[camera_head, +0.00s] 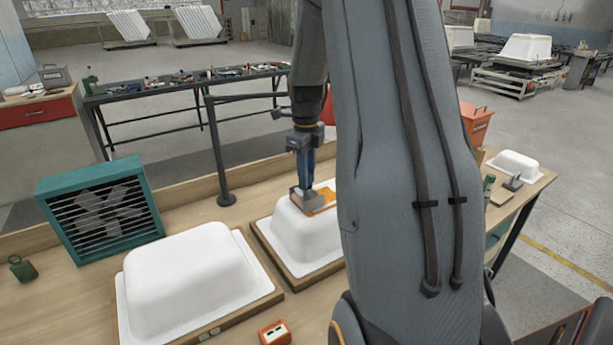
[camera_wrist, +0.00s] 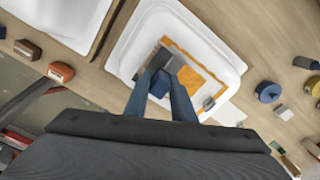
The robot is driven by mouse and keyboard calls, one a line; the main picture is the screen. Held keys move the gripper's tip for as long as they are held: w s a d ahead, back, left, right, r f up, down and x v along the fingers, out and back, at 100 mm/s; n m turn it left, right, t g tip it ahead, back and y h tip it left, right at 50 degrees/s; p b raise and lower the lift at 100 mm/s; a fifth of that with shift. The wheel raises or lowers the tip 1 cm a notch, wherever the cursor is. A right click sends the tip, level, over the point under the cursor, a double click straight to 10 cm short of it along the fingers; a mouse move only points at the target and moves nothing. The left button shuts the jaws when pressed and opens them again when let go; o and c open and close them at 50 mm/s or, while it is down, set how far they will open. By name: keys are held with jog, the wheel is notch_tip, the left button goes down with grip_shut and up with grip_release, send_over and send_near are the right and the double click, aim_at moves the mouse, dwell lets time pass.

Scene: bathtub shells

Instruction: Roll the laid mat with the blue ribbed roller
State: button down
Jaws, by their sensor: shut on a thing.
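My gripper (camera_head: 304,186) points down over the top of the right white tub shell (camera_head: 290,235). It is shut on a grey, blocky tool (camera_wrist: 170,64) with blue near the fingertips (camera_wrist: 157,84). This appears to be the roller; no ribs can be made out. The tool is at the mat, but I cannot tell whether they touch. A small grey piece (camera_wrist: 208,103) sits at the mat's edge.
A second white shell (camera_head: 190,275) stands to the left, with a teal fan box (camera_head: 100,212) behind it. An orange-red block (camera_head: 274,333) sits at the front edge. A dark post (camera_head: 221,165) rises behind. A blue round item (camera_wrist: 268,92) lies beside the shell.

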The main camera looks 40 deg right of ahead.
dwell(0.6)
jog(key=shift+s+d+f, duration=0.1)
jog(key=shift+d, duration=0.9)
jog(key=shift+s+d+f, duration=0.1)
jog(key=shift+d, duration=0.85)
jog(key=shift+w+a+r+p, duration=0.1)
jog(key=shift+a+p, duration=0.15)
jog(key=shift+a, duration=0.75)
jog(key=shift+w+a+r+p, duration=0.1)
jog(key=shift+a+p, duration=0.15)
jog(key=shift+a, duration=0.75)
jog(key=shift+r, duration=0.15)
jog(key=shift+r+p, duration=1.9)
jog(key=shift+r, duration=1.05)
